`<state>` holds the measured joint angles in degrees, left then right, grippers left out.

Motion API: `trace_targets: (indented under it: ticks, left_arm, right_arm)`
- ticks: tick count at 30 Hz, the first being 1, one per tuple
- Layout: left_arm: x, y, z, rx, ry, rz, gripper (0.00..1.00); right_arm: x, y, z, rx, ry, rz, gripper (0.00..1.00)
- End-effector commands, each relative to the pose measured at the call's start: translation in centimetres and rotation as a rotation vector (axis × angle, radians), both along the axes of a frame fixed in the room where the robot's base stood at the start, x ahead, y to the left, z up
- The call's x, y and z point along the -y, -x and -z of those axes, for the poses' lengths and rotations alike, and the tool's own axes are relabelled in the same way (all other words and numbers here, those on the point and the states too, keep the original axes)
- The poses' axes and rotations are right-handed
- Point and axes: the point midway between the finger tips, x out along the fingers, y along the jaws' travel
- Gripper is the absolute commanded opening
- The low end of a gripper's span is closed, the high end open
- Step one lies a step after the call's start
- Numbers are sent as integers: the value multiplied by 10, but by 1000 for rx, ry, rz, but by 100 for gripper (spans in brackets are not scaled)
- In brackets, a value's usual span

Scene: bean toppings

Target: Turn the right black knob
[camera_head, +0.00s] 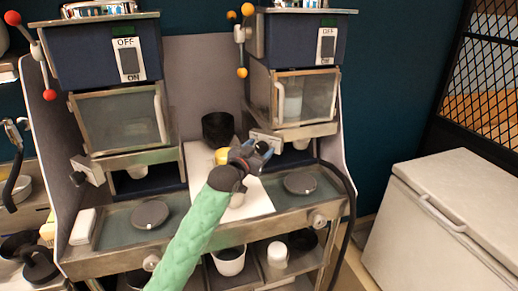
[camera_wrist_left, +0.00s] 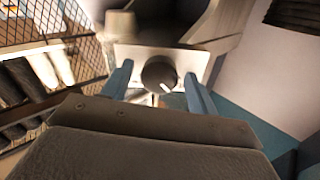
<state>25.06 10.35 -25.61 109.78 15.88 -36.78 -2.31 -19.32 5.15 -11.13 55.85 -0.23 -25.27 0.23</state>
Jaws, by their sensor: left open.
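The right black knob (camera_wrist_left: 158,74) is round with a white mark. It sits on a pale metal plate (camera_wrist_left: 195,62) below the right machine. In the left wrist view it shows between the two blue fingers, with room at both sides. My left gripper (camera_head: 259,148), at the end of the green-sleeved arm, is open in front of the knob plate in the head view. There, the gripper mostly hides the knob. My right gripper is not in view.
The left machine (camera_head: 100,52) has its own black knob (camera_head: 78,178). A black cup (camera_head: 217,128) stands between the machines. Round dark discs (camera_head: 150,214) (camera_head: 300,183) lie on the counter below. A white chest (camera_head: 440,220) stands at right.

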Motion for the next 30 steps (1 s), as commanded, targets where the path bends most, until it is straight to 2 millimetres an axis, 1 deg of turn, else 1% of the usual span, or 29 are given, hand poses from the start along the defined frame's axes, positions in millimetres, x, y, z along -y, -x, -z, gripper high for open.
trace_targets:
  ticks: [1, 2, 6, 8, 14, 20, 26, 30]
  left_arm:
    - [0, 0, 0, 0, 0, 0, 59]
    - [0, 0, 0, 0, 0, 0, 55]
    - [0, 0, 0, 0, 0, 0, 28]
    - [0, 0, 0, 0, 0, 0, 16]
    - [0, 0, 0, 3, -7, 0, 16]
    - [0, 0, 0, 29, -58, -1, 16]
    - [-1, -1, 0, 90, -176, 0, 16]
    - [0, 0, 0, 146, -287, 0, 16]
  right_arm:
    - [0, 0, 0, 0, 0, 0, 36]
    - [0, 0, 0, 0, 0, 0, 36]
    - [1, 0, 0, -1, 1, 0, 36]
    - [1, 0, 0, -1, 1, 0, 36]
    - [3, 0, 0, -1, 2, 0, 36]
    - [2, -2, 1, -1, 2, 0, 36]
    - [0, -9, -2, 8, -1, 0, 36]
    - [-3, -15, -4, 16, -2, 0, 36]
